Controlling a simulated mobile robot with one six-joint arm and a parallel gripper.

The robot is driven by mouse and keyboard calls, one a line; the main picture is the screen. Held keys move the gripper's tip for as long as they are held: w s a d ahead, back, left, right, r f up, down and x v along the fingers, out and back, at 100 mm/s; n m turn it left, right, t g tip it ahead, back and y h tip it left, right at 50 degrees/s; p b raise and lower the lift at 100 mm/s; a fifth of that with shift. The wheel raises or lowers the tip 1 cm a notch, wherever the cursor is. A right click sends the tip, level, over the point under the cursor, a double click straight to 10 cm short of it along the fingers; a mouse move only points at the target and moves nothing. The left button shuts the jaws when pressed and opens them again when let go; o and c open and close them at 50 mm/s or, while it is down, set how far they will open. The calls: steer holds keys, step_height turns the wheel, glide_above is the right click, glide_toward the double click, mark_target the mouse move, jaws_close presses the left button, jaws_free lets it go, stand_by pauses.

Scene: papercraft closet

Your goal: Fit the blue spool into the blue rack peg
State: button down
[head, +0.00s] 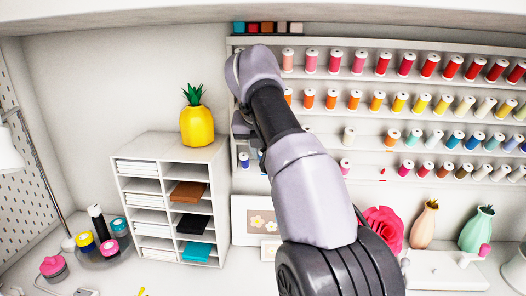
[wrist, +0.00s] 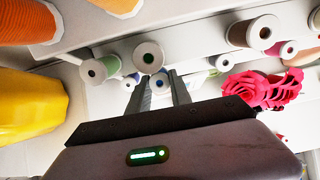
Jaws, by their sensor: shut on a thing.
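My gripper (wrist: 160,92) reaches forward in the wrist view, its two grey fingers shut on a small spool (wrist: 160,82) with a white end facing me and a bluish tint. I take it for the blue spool. In the head view, my arm covers most of the gripper, which is at the left end of the thread rack (head: 350,145). A blue spool (head: 244,160) shows just below it; I cannot tell whether this is the held one. The blue rack peg cannot be made out.
Several rows of coloured spools fill the rack to the right. In the wrist view, a green spool (wrist: 115,62) and another white-ended spool (wrist: 149,57) are close to the fingertips. A yellow pineapple (head: 197,126) stands on a white shelf unit (head: 128,155) at left. A pink flower (head: 384,227) is below.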

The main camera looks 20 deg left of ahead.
steer(key=shift+b+x, duration=0.5)
steer(key=shift+x, duration=1.05)
steer(key=shift+s, duration=0.2)
steer(key=shift+p+v, duration=0.4)
steer(key=shift+v, duration=0.75)
steer(key=shift+w, duration=0.15)
steer(key=shift+b+x, duration=0.4)
steer(key=shift+x, duration=0.7)
steer(key=c, duration=1.1)
jaws_free()
steer(key=shift+f, duration=0.15)
steer(key=p+v, duration=0.1)
steer(key=v, duration=0.7)
steer(key=shift+p, duration=0.3)
